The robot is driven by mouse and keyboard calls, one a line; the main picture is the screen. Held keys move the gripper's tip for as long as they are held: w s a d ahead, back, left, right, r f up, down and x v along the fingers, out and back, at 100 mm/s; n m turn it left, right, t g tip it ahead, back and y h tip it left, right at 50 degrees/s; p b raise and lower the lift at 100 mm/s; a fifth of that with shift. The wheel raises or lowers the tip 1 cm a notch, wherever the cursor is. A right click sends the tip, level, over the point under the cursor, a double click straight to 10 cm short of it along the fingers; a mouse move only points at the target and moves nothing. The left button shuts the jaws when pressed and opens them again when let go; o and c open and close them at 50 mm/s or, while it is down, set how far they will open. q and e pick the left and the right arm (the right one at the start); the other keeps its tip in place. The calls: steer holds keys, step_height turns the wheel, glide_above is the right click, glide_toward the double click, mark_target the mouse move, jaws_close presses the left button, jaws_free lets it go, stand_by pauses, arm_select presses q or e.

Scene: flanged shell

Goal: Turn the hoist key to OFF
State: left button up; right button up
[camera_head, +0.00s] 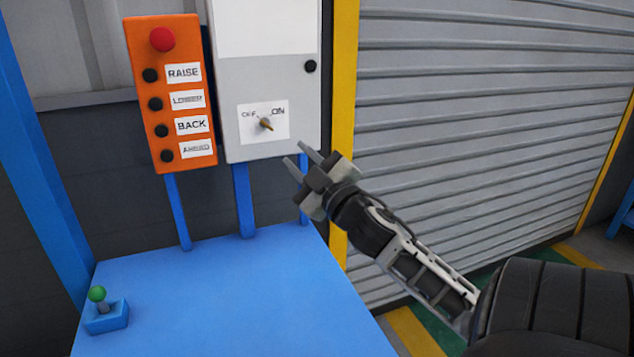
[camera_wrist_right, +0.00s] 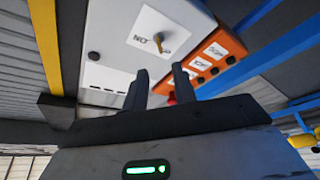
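The hoist key (camera_head: 266,124) is a small brass-coloured key in a white plate (camera_head: 246,136) on the grey box (camera_head: 231,88). The plate is marked OFF on the left and ON on the right. The key lies slanted, upper left to lower right; I cannot tell which mark it is set to. My right gripper (camera_head: 295,152) is open and empty, below and right of the key and apart from it. In the right wrist view the key (camera_wrist_right: 158,42) shows beyond the open fingertips (camera_wrist_right: 160,73). My left gripper is not in view.
An orange panel (camera_head: 184,142) with a red button (camera_head: 162,39) and several black buttons stands left of the grey box. A blue table (camera_head: 230,300) lies below, with a green-knobbed lever (camera_head: 98,294). A yellow post (camera_head: 343,60) and a ribbed shutter (camera_head: 480,120) are right.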

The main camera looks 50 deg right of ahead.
steer(key=v, duration=0.5)
steer(key=shift+s+b, duration=0.1)
steer(key=shift+b, duration=0.25)
